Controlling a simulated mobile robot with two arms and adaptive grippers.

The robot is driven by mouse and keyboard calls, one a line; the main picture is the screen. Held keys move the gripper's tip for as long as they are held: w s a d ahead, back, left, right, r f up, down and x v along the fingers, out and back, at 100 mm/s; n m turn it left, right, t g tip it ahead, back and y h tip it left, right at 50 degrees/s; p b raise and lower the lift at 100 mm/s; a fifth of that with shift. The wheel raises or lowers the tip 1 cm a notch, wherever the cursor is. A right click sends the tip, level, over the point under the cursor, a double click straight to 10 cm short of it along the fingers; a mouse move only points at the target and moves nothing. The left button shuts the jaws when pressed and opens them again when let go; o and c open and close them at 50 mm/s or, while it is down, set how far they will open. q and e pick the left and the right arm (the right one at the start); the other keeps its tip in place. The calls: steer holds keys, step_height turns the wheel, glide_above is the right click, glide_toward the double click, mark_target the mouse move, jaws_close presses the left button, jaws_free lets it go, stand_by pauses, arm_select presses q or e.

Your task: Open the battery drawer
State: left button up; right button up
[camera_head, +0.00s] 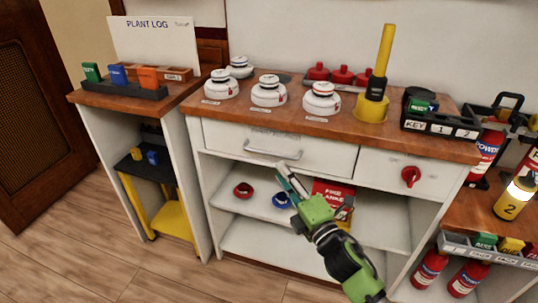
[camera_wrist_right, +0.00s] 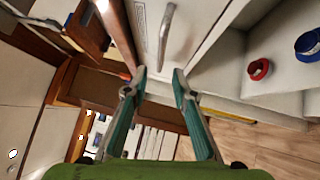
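A wide white drawer (camera_head: 325,157) sits under the wooden counter, with a grey bar handle (camera_head: 272,152) across its front. It looks closed, and I cannot read its label. A narrower drawer (camera_head: 440,178) with a red knob (camera_head: 411,177) is to its right and also looks closed. My right gripper (camera_head: 287,178) is just below and in front of the bar handle's right end, apart from it. In the wrist view the right gripper's fingers (camera_wrist_right: 159,73) are spread and empty, with the handle (camera_wrist_right: 165,38) beyond them. My left gripper is not in view.
Open shelves below hold a red ring (camera_head: 243,190), a blue ring (camera_head: 282,200) and a red box (camera_head: 333,192) close to my right arm. White detectors and a yellow-black tool (camera_head: 378,80) stand on the counter (camera_head: 300,125). The floor (camera_head: 120,260) at left is clear.

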mark_target(268, 152)
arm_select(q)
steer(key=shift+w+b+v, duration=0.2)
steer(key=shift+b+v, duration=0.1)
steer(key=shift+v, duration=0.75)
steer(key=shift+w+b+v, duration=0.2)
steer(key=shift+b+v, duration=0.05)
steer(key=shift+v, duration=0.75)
arm_select(e)
steer(key=shift+x, duration=4.6)
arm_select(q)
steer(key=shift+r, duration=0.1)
arm_select(e)
jaws_close()
